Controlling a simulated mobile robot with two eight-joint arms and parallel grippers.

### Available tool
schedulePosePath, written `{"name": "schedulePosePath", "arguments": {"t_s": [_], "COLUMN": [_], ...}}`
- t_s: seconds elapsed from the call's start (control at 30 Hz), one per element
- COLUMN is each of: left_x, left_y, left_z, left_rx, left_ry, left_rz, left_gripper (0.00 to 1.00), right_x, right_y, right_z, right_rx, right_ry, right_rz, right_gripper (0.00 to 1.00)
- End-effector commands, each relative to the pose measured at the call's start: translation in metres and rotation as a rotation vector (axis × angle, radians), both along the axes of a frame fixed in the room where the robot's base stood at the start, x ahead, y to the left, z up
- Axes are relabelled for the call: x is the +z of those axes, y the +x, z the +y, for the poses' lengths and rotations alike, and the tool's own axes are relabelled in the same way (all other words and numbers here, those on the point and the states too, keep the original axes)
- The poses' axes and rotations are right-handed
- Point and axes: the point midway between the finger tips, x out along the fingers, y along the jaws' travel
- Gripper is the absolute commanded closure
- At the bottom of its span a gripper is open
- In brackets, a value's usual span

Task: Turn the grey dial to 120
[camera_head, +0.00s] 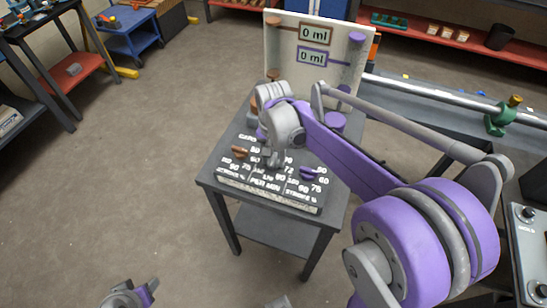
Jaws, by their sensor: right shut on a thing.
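A dark control panel (270,193) with white numbers lies on a small grey table (212,193). My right gripper (274,158) reaches down onto the middle of the panel and is shut on the grey dial, which it and my wrist mostly hide. I cannot read the dial's setting. A brown dial (238,152) sits to its left and a purple dial (308,174) to its right on the panel. My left gripper (132,296) shows partly at the bottom left edge, away from the table; its jaws cannot be made out.
A pale upright board (285,50) with two "0 ml" displays stands behind the panel. My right arm covers much of the table's right side. A bench (450,100) with a metal bar and green clamp (501,119) stands at the right.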

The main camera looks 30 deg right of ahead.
Motion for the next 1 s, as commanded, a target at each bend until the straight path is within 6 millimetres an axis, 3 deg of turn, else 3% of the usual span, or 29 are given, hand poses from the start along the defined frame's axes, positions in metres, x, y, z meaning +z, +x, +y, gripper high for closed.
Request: {"name": "schedulePosePath", "arguments": {"t_s": [0.7,0.73,0.87,1.0], "left_x": [-0.0006,-0.0006,-0.0007,-0.0008], "left_y": [-0.0001,-0.0001,-0.0002,-0.0002], "left_z": [0.0000,0.0000,0.0000,0.0000], "left_rx": [0.000,0.000,0.000,0.000], "left_ry": [0.000,0.000,0.000,0.000], "left_rz": [0.000,0.000,0.000,0.000], "left_gripper": [0.50,0.50,0.50,0.50], "right_x": [0.0005,0.0005,0.0004,0.0002], "right_y": [0.0002,0.0002,0.0002,0.0001], "right_z": [-0.0001,-0.0001,-0.0001,-0.0001], "right_rx": [-0.076,-0.076,-0.076,-0.076], "right_ry": [0.000,0.000,0.000,0.000], "right_rz": [0.000,0.000,0.000,0.000], "right_gripper": [1.00,0.50,0.27,0.24]}}
